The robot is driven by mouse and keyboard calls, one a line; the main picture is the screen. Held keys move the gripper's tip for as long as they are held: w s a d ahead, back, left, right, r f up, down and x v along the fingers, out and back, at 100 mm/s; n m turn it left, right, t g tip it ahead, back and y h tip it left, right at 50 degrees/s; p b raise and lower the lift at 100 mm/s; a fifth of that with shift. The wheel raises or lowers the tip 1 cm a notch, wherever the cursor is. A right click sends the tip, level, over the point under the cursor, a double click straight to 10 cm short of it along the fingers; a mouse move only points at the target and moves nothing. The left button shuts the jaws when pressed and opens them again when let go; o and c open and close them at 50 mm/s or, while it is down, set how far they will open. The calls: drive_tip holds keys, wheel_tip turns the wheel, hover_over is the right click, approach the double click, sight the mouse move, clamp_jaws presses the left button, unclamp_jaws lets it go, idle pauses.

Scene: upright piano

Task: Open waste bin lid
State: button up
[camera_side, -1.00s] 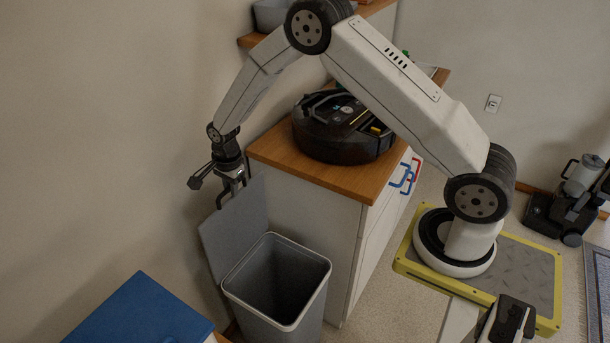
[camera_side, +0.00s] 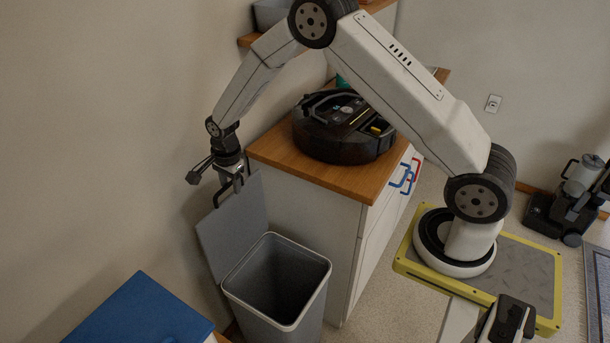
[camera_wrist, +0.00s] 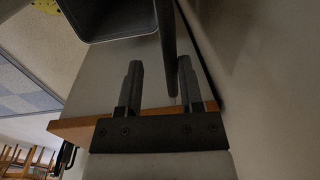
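The grey waste bin (camera_side: 300,315) stands on the floor with its mouth uncovered. Its grey lid (camera_side: 233,232) is swung up and stands steeply on the wall side of the bin. My gripper (camera_side: 229,192) is at the lid's upper edge. In the wrist view my gripper (camera_wrist: 161,82) has its two fingers apart, and the lid (camera_wrist: 167,45) shows edge-on as a dark strip between them. A gap shows on both sides of the strip. The bin's rim (camera_wrist: 110,38) shows at the top of the wrist view.
A white cabinet with a wooden top (camera_side: 335,178) stands right beside the bin and carries a black robot vacuum (camera_side: 343,128). The wall is close behind the lid. A blue box (camera_side: 140,315) is at the lower left.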

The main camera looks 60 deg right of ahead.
drive_tip(key=shift+s+r, duration=0.15)
drive_tip(key=shift+r, duration=2.1)
drive_tip(key=s+r+n+t, duration=0.1)
drive_tip(key=s+r+n, duration=0.2)
drive_tip(key=s+n, duration=0.6)
drive_tip(key=s+r+n, duration=0.4)
drive_tip(key=s+n, duration=0.5)
drive_tip(key=s, duration=0.4)
drive_tip(key=shift+s+a+t, duration=0.25)
drive_tip(key=shift+s+t, duration=0.1)
drive_tip(key=shift+t, duration=0.05)
